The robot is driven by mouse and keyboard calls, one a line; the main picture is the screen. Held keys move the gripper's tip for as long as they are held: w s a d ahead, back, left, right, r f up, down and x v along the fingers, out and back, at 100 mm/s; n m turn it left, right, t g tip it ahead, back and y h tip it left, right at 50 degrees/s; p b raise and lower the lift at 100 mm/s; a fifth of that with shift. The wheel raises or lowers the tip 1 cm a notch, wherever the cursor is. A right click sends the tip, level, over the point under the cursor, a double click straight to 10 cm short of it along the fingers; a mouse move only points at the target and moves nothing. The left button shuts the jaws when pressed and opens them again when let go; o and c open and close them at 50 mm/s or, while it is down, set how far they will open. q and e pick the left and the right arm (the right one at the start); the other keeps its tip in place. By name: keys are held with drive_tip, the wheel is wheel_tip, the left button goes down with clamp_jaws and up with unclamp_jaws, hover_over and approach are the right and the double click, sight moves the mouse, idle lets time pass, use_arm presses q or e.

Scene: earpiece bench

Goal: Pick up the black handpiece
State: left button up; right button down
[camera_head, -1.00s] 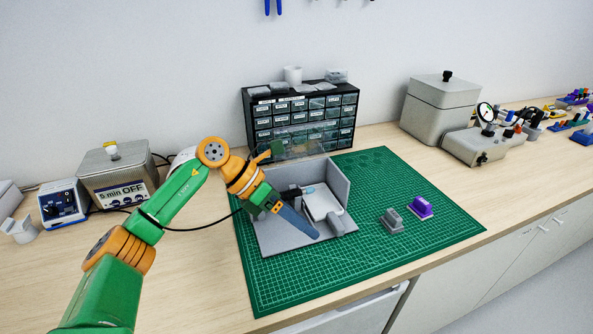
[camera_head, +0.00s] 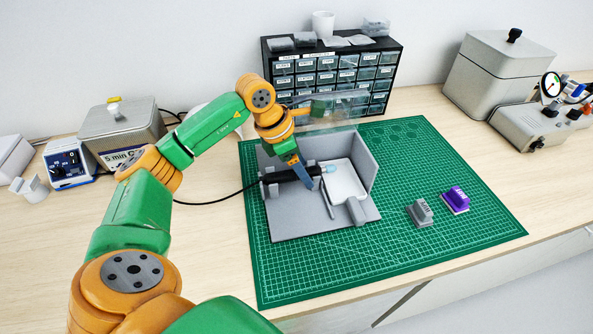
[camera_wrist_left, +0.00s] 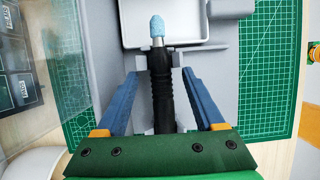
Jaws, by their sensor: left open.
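The black handpiece (camera_head: 280,176) lies in the grey holder (camera_head: 290,222) on the green mat, with its light blue tip pointing right and its cable running left. In the left wrist view the handpiece (camera_wrist_left: 160,85) has a ribbed black body and a blue tip at the far end. My left gripper (camera_head: 306,180) is open over the holder. In the left wrist view its two blue fingers (camera_wrist_left: 158,80) stand on either side of the handpiece, with gaps between. I cannot tell whether the fingers are down at its height. My right gripper is not in view.
A clear shield (camera_head: 332,110) stands at the holder's back, before the drawer cabinet (camera_head: 390,62). A white tray (camera_head: 345,180) sits in the holder. A grey block (camera_head: 420,213) and a purple block (camera_head: 456,199) stand right on the green mat (camera_head: 400,265).

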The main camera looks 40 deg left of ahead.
use_arm(q)
drive_tip(key=shift+s+r, duration=0.1)
clamp_jaws()
idle(1.2)
